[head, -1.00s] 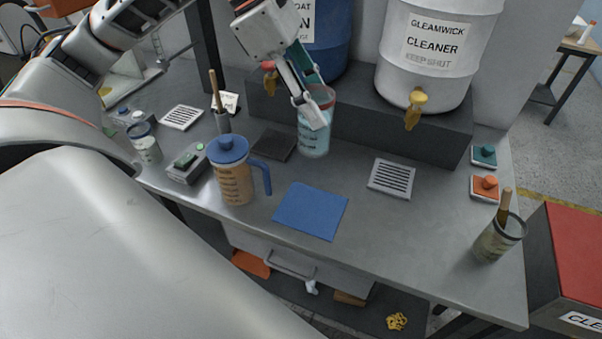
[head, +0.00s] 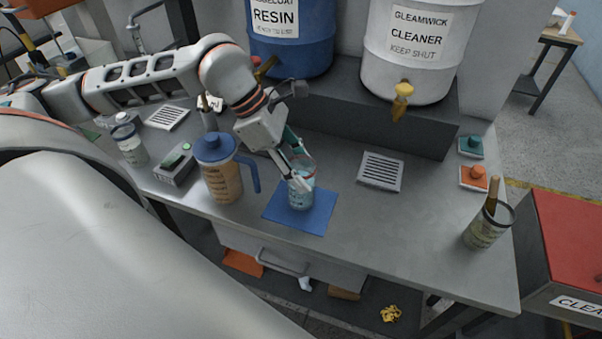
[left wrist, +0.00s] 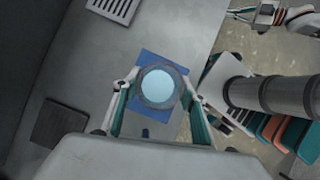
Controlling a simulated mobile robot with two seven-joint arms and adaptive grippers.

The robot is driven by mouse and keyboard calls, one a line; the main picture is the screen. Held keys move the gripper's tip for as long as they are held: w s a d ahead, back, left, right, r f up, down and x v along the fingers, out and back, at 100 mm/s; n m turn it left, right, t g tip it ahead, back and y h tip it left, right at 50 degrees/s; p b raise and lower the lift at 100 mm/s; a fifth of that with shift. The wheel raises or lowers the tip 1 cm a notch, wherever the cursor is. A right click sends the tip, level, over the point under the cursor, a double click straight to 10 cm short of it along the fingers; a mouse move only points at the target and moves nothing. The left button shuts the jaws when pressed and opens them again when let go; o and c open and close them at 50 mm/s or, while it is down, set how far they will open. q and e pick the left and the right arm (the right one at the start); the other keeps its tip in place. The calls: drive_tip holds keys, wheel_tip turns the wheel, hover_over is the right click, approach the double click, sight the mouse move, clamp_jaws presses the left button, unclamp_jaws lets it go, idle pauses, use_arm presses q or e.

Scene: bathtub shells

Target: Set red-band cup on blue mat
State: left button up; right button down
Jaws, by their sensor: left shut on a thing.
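The red-band cup (head: 301,196) is a clear cup holding light blue liquid, with my fingers hiding much of its upper part. It is upright over the middle of the blue mat (head: 315,219); I cannot tell whether its base touches. My left gripper (head: 299,178) is shut on it from behind. In the left wrist view the cup (left wrist: 159,86) shows from above as a round dark rim between the two fingers (left wrist: 160,92), with the mat (left wrist: 149,58) beneath. What looks like my right gripper (left wrist: 255,14) is at the top right there, its jaws unclear.
A blue-lidded jug (head: 222,181) stands just left of the mat. A grey drain grille (head: 380,171) lies to its right, and a pot with a brush (head: 489,224) is near the right edge. Blue and white drums (head: 413,45) stand on the back ledge.

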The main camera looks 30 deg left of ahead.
use_arm(q)
drive_tip(key=shift+f, duration=0.9)
drive_tip(key=shift+f, duration=0.1)
drive_tip(key=shift+f, duration=0.15)
drive_tip(key=o, duration=1.6)
